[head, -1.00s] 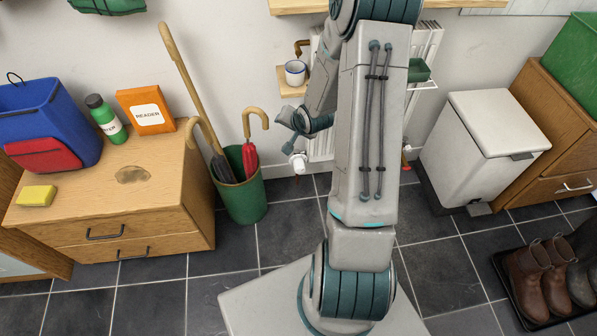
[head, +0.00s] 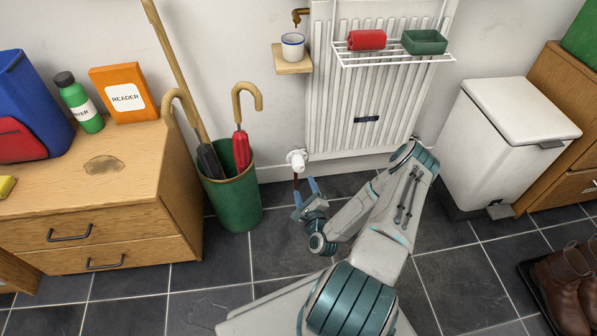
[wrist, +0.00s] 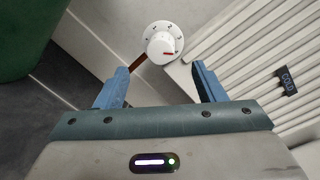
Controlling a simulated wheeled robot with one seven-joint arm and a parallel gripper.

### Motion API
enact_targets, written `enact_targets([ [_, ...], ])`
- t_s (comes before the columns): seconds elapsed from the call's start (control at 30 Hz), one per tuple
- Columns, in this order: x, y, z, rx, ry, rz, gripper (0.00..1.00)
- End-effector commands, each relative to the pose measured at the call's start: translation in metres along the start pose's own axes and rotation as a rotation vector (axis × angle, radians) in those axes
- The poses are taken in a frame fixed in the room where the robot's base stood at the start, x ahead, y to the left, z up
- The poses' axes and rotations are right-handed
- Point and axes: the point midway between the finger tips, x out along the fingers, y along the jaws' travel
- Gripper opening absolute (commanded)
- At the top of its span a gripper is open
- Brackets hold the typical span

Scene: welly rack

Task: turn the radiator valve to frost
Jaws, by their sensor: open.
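The white radiator valve (head: 297,159) sits at the lower left corner of the white radiator (head: 350,110). In the wrist view the valve's round dial (wrist: 163,44) faces me, with small dark marks around its rim and a red mark on the knob's lower right. I cannot read the marks. My gripper (head: 310,190) is open and empty, just below and in front of the valve. In the wrist view the two blue fingertips of my gripper (wrist: 158,75) are spread apart, and the valve lies beyond them, between their lines and untouched.
A green umbrella stand (head: 233,195) with umbrellas and a stick stands close left of the valve. A wooden shelf (head: 292,62) with a mug is above it. A wire rack (head: 395,57) hangs on the radiator. A white pedal bin (head: 500,145) stands right.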

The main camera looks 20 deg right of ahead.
Motion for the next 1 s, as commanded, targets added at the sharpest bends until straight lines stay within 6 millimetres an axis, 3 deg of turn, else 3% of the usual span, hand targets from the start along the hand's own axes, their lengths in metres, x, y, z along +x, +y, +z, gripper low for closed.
enact_targets([
  [0.13, -0.005, 0.007, -0.010, 0.065, 0.014, -0.056, 0.63],
  [0.27, 0.003, 0.007, -0.012, 0.074, 0.015, -0.067, 0.63],
  [0.7, 0.091, 0.003, -0.014, 0.069, 0.014, -0.066, 0.63],
  [1.0, 0.127, -0.001, -0.013, 0.072, 0.016, -0.063, 0.63],
])
